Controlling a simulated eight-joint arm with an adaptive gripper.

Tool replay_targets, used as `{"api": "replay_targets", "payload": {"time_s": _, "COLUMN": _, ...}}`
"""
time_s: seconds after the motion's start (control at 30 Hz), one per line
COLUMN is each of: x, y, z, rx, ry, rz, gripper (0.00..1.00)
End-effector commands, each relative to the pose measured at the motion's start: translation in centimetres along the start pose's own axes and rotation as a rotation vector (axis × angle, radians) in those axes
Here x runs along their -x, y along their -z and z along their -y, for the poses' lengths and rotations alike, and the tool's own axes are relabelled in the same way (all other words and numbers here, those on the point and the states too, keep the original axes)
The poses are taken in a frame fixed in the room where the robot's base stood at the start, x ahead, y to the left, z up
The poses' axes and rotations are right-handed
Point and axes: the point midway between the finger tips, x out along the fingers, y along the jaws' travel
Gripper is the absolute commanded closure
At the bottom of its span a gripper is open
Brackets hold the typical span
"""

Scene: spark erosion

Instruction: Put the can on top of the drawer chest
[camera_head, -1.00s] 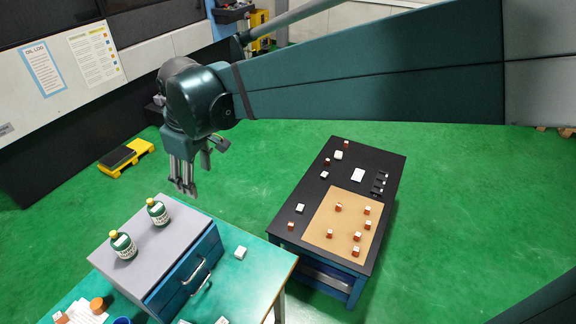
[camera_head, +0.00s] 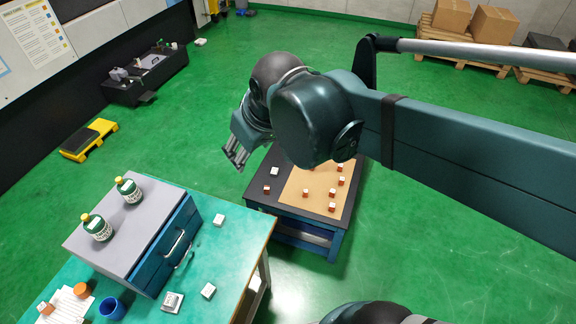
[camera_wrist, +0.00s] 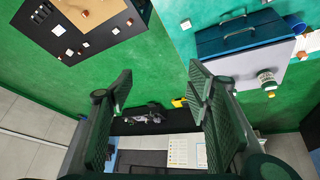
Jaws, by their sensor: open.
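The drawer chest (camera_head: 148,214) stands on the teal bench at the lower left, with a grey top and blue drawers. Two green bottles with yellow caps, one farther back (camera_head: 128,190) and one nearer (camera_head: 97,229), stand upright on its top. I cannot pick out a plain can with certainty. My gripper (camera_head: 236,152) is open and empty, in the air right of the chest, near the black table. In the wrist view its open fingers (camera_wrist: 160,105) have only floor and distant things between them; the chest (camera_wrist: 240,62) shows upper right.
The teal bench (camera_head: 232,245) also holds a blue cup (camera_head: 112,307), an orange round item (camera_head: 82,290) and small white blocks. A black table (camera_head: 263,201) with a brown board (camera_head: 315,190) and several small blocks stands behind. Open green floor lies between bench and wall.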

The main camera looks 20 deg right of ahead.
Motion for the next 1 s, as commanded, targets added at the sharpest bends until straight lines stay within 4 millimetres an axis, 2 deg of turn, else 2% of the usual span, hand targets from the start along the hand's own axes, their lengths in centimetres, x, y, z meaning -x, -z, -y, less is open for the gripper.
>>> {"api": "replay_targets", "payload": {"time_s": 0.2, "x": 0.6, "y": -4.1, "z": -2.3, "rx": -0.126, "ry": -0.04, "rz": -0.048, "gripper": 0.51}}
{"api": "replay_targets", "payload": {"time_s": 0.5, "x": 0.8, "y": -8.1, "z": -4.2, "rx": -0.256, "ry": -0.079, "rz": -0.103, "gripper": 0.51}}
{"api": "replay_targets", "payload": {"time_s": 0.7, "x": 0.8, "y": -8.9, "z": -4.5, "rx": -0.285, "ry": -0.087, "rz": -0.115, "gripper": 0.51}}
{"api": "replay_targets", "payload": {"time_s": 1.0, "x": 0.8, "y": -8.9, "z": -4.6, "rx": -0.286, "ry": -0.088, "rz": -0.116, "gripper": 0.51}}
